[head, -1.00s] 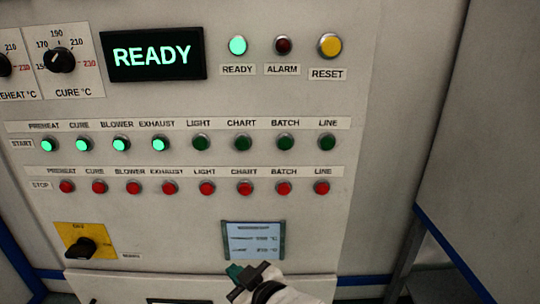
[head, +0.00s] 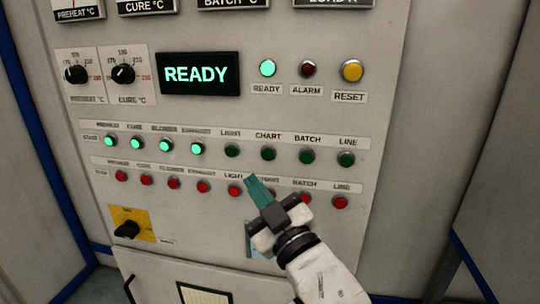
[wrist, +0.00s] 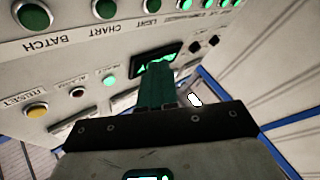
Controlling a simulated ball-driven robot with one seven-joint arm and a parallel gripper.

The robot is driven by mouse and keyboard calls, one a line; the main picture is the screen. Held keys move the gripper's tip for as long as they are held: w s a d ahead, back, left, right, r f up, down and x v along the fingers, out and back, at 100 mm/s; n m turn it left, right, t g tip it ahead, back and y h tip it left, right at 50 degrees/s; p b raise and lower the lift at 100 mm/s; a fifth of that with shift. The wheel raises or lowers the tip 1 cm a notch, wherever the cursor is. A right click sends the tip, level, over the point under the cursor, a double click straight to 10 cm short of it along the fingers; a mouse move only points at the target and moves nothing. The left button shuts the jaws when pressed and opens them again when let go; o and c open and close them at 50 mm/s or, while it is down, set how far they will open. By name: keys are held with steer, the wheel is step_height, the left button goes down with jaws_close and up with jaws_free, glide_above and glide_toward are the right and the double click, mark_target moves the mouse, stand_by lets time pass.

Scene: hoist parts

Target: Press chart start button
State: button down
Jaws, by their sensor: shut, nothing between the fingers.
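The chart start button (head: 268,153) is green and unlit, under the CHART label in the upper button row of the panel. It also shows at the top of the wrist view (wrist: 104,8), where the panel appears upside down. My gripper (head: 252,181) has its green fingers shut and empty. In the head view their tips appear just below and left of the button, between the LIGHT and CHART columns. I see no contact with the button. The fingers also show in the wrist view (wrist: 157,75).
Unlit LIGHT (head: 232,151) and BATCH (head: 307,156) start buttons flank the chart button. Red stop buttons (head: 235,190) run below. The READY display (head: 198,74) is lit above. A yellow-plated rotary switch (head: 128,229) is at lower left.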

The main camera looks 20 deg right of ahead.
steer(key=shift+w, duration=0.1)
steer(key=shift+w+d+b, duration=0.15)
steer(key=shift+w+d, duration=0.7)
steer(key=shift+w, duration=0.3)
steer(key=shift+w+d+b, duration=0.2)
steer(key=shift+w+d, duration=0.7)
steer(key=shift+w, duration=0.3)
steer(key=shift+w+d+b, duration=0.15)
steer(key=shift+w+d, duration=0.7)
steer(key=shift+w, duration=0.3)
steer(key=shift+w+d, duration=0.25)
steer(key=shift+w, duration=0.1)
steer(key=shift+w+d, duration=0.25)
steer(key=shift+w, duration=0.1)
stand_by(0.4)
steer(key=shift+s+a, duration=0.1)
steer(key=shift+s, duration=0.05)
steer(key=shift+s+a, duration=0.4)
steer(key=shift+s, duration=0.2)
steer(key=shift+s+a, duration=0.75)
steer(key=shift+s, duration=0.25)
steer(key=shift+s+a, duration=0.75)
steer(key=shift+s, duration=0.25)
